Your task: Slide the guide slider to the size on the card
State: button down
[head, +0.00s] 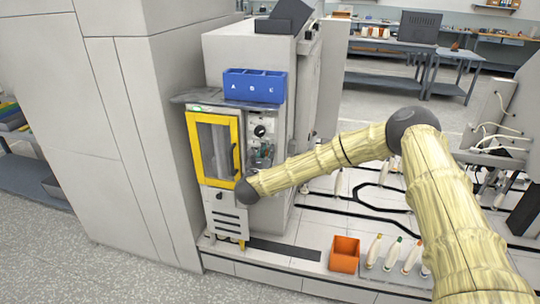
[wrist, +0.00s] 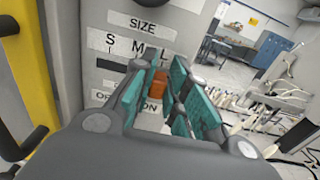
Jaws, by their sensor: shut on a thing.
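The machine's grey panel in the wrist view carries a SIZE label (wrist: 142,25) above a strip with the letters S, M and L (wrist: 128,46). A dark slot (wrist: 112,66) runs below the letters. An orange piece (wrist: 158,84), apparently the guide slider, shows between my fingers, below and near the L. My gripper (wrist: 170,92) has teal finger pads and is shut on this orange piece. The fingers hide much of the slot and the slider's exact mark. In the head view my gripper (head: 260,160) is at the panel right of the yellow-framed door. I cannot make out the size card.
The yellow-framed door (head: 214,148) with its dark handle stands close left of my gripper. A blue bin (head: 254,86) with letters sits on top of the machine. An orange box (head: 344,254) and several bobbin-like pieces on a tray (head: 376,266) lie lower right.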

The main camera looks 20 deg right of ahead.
jog(key=shift+d+f, duration=0.1)
jog(key=shift+d, duration=0.1)
jog(key=c, duration=1.6)
grip_release()
jog(key=shift+c, duration=0.2)
jog(key=shift+o, duration=1.3)
jog(key=shift+s+d, duration=0.15)
jog(key=v, duration=1.2)
